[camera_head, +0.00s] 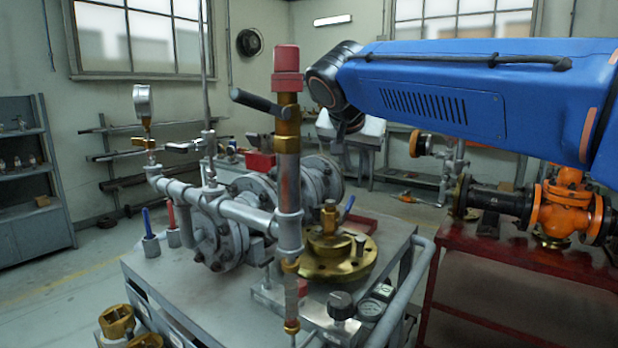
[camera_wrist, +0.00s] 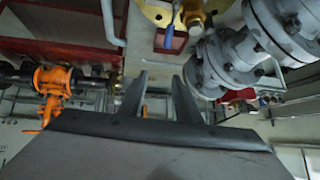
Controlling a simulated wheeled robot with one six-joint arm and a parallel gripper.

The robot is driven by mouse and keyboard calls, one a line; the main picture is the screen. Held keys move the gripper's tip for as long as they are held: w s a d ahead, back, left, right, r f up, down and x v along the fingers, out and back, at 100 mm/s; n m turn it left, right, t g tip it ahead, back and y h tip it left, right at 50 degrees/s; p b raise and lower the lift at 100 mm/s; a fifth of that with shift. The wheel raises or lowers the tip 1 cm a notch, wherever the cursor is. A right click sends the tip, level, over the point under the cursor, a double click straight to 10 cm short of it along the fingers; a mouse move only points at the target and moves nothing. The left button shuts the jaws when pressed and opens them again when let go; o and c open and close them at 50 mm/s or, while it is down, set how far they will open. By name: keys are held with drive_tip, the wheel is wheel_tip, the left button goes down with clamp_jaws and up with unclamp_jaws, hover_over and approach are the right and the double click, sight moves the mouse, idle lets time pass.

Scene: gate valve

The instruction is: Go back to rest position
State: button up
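My blue arm reaches in from the right in the head view, and its dark wrist end is above the valve bench. My gripper (camera_wrist: 160,88) shows in the wrist view with two dark fingers apart and nothing between them. In the head view the fingers are mostly hidden behind the wrist. The grey flanged valve assembly (camera_head: 222,240) stands on a grey bench; part of it shows in the wrist view (camera_wrist: 270,35). A brass flange (camera_head: 335,262) lies on the bench, apart from my gripper. A vertical pipe with a red cap (camera_head: 287,68) and a black lever (camera_head: 259,103) rises in front.
An orange valve (camera_head: 565,208) with black pipes sits on a red table (camera_head: 500,262) at right, also visible in the wrist view (camera_wrist: 53,85). Shelves (camera_head: 30,165) line the left wall. Some floor behind the bench is clear.

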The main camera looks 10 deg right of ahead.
drive_tip(key=s+d+f+n+g+y, duration=0.1)
drive_tip(key=s+d+f+n, duration=0.1)
drive_tip(key=s+f, duration=0.7)
drive_tip(key=s+d+f+n+g+y, duration=0.1)
drive_tip(key=s+d+f+n, duration=0.1)
drive_tip(key=s+f, duration=0.8)
drive_tip(key=s+d+f+n+y, duration=0.2)
drive_tip(key=s+f+n, duration=0.1)
drive_tip(key=s+f, duration=0.7)
wheel_tip(320, 180, down, 3)
drive_tip(key=shift+d+r+n+g, duration=0.1)
drive_tip(key=shift+d+n+g, duration=0.2)
drive_tip(key=shift+g, duration=0.1)
idle(0.5)
